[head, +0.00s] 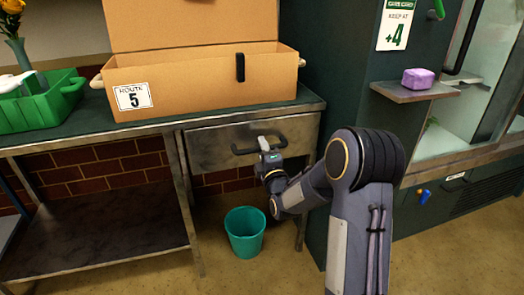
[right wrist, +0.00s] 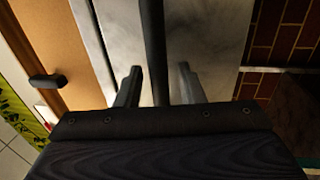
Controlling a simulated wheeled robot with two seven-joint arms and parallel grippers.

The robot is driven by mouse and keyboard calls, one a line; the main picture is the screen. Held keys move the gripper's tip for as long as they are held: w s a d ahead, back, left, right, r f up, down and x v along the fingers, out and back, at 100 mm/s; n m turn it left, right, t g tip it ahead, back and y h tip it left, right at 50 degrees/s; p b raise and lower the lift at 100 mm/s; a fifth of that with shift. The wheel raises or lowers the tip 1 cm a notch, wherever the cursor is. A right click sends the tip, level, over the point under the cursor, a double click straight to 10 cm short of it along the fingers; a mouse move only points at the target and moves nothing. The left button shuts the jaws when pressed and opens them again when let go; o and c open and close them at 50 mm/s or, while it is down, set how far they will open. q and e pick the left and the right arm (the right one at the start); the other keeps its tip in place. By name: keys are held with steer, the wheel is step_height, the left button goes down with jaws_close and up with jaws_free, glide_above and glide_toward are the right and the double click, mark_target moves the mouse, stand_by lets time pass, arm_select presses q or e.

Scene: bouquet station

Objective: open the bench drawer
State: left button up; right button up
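The bench drawer (head: 212,139) is a grey metal front under the bench top, and it looks closed. A dark bar handle (head: 241,151) runs across its front. My right gripper (head: 266,146) is at the right part of this handle. In the right wrist view the fingers (right wrist: 160,85) stand apart, one on each side of the dark handle bar (right wrist: 153,45). Gaps show between the bar and both fingers. The drawer front (right wrist: 210,40) lies beyond the fingertips. My left gripper is not in view.
On the bench (head: 60,140) stand a cardboard box (head: 200,82) marked 5 and a green crate (head: 50,110). A teal bin (head: 245,232) stands on the floor below the drawer. A green cabinet (head: 345,90) with a small shelf (head: 415,94) is on the right.

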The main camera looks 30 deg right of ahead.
steer(key=shift+w, duration=0.1)
jaws_close()
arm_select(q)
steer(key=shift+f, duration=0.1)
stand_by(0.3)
